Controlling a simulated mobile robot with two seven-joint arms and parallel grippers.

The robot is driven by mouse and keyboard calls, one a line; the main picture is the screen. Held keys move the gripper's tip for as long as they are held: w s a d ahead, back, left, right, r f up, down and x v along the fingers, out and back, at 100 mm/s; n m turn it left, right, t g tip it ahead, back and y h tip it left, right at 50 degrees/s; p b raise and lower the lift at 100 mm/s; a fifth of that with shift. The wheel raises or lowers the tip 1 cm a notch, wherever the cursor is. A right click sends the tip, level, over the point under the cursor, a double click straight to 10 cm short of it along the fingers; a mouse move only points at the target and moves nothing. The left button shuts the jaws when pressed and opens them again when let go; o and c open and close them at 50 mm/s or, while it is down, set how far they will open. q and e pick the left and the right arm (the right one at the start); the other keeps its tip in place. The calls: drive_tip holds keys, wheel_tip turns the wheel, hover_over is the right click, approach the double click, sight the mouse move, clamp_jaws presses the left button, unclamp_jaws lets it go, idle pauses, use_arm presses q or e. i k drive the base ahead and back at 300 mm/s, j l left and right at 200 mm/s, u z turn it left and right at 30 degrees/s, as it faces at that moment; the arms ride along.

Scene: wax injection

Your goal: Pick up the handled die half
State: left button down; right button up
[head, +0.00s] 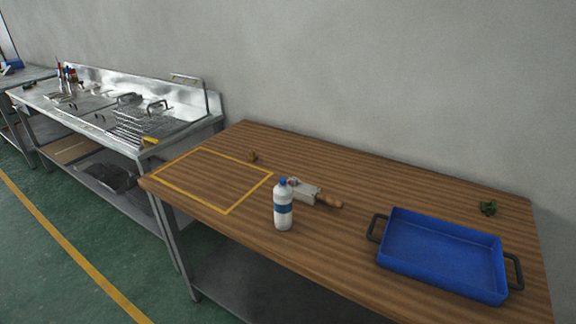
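The handled die half (307,191) lies on the wooden table (340,248). It is a pale grey metal block with a brown wooden handle pointing right. The white bottle (283,208) with a blue cap and blue label stands upright just in front of its left end and hides part of it. I see only one such handled piece. Neither of my grippers is in view.
A blue tray (383,243) with dark handles sits on the right of the table. A yellow outlined square (200,181) marks the left end. A small brown piece (253,156) and a dark green piece (488,208) lie near the back. A steel counter (213,117) stands left.

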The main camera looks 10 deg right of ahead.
sight(308, 193)
drive_tip(key=i+z, duration=0.15)
drive_tip(key=z, duration=0.35)
drive_tip(key=i+j+z, duration=0.15)
drive_tip(key=z, duration=0.3)
drive_tip(key=i+j+z, duration=0.25)
drive_tip(key=j, duration=0.3)
drive_tip(key=i+j+z, duration=0.15)
drive_tip(key=i+j, duration=0.1)
drive_tip(key=j, duration=0.2)
drive_tip(key=i+j, duration=0.15)
drive_tip(key=j, duration=0.15)
drive_tip(key=i+j, duration=0.1)
drive_tip(key=j, duration=0.15)
drive_tip(key=k, duration=0.95)
drive_tip(key=i, duration=0.95)
